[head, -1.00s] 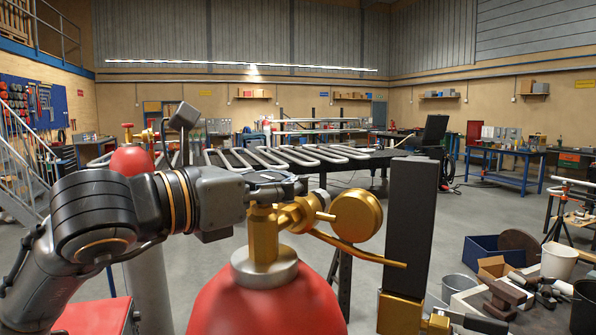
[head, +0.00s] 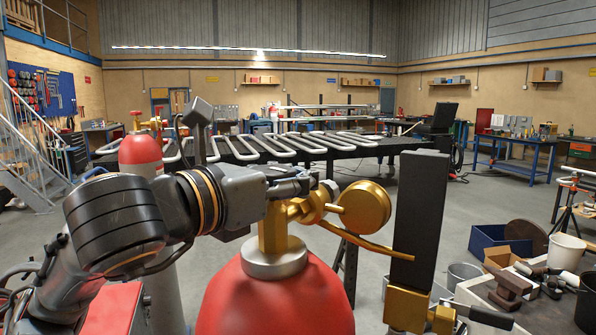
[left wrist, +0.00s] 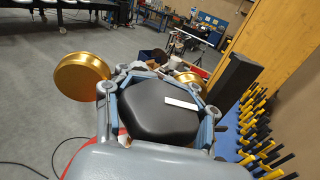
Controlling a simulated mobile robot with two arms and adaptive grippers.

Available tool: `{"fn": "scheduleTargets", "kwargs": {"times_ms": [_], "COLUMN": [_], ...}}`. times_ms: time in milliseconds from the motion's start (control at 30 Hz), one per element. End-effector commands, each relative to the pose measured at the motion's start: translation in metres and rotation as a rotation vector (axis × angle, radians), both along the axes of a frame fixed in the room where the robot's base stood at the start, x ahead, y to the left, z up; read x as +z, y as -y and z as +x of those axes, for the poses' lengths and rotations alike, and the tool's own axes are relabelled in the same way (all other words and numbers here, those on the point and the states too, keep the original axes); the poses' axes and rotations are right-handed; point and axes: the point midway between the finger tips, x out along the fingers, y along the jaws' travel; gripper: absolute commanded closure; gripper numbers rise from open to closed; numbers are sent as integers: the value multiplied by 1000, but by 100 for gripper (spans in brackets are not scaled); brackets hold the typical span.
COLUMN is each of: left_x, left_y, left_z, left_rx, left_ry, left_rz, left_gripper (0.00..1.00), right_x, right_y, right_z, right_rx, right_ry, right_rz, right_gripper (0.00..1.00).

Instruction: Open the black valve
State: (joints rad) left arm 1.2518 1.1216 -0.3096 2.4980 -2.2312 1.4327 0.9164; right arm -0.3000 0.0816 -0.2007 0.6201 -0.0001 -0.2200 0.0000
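The black valve (left wrist: 160,108) is a rounded, many-sided black knob with a white mark, seen in the left wrist view. In the head view it is mostly hidden by my left gripper (head: 303,187), at the top of a brass valve body (head: 276,228) on a red cylinder (head: 275,300). The fingers of my left gripper lie on both sides of the knob and appear closed against it. A round brass gauge (head: 364,207) sits right beside it and also shows in the left wrist view (left wrist: 81,77). My right gripper is not in view.
A tall black post (head: 420,215) on a brass block stands right of the cylinder. A second red-topped cylinder (head: 140,150) is behind my left arm. A dark table with serpentine coils (head: 290,145) is farther back. Bins and a white bucket (head: 566,250) are at right.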

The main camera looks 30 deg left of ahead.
Motion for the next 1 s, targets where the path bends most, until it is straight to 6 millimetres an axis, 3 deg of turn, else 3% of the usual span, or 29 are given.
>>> {"fn": "scheduleTargets", "kwargs": {"times_ms": [33, 100, 467, 667, 1000], "left_x": [0, 0, 5, 27, 82], "left_y": [0, 0, -1, -1, -1], "left_z": [0, 0, 0, -1, -2], "left_rx": [0, 0, 1, -1, -1], "left_ry": [1, 2, 7, 10, 8], "left_rz": [0, 0, -3, -5, -3], "left_gripper": [47, 38, 38, 38, 38], "right_x": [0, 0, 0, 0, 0], "right_y": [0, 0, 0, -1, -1], "right_z": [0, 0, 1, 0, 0], "right_rx": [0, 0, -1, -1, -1], "right_ry": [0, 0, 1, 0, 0], "right_rz": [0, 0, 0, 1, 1], "right_gripper": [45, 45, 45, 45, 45]}}
